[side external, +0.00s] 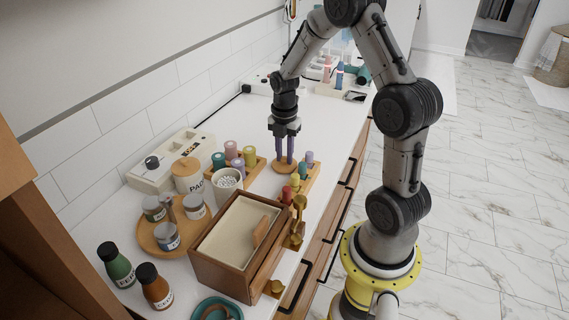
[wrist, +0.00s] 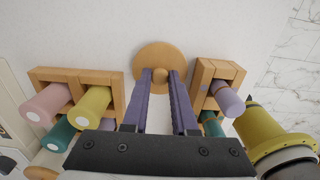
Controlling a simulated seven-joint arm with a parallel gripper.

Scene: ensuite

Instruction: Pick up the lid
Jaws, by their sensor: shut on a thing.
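The lid (side external: 283,168) is a round, light wooden disc, below my gripper in the side view. In the wrist view the lid (wrist: 151,58) shows at the upper middle, with a small round knob facing me. My gripper (side external: 285,160) points down with its two purple fingers on the lid. In the wrist view my gripper (wrist: 160,76) is shut on the knob, one finger on each side. I cannot tell whether the lid touches the counter or hangs just above it.
Wooden racks with coloured rolls stand close on both sides: one rack (wrist: 76,75) left, another (wrist: 215,72) right. A white open cup (side external: 227,182), a lidded jar (side external: 189,180) and a wooden box (side external: 205,268) stand nearer the side camera. The counter behind the lid is clear.

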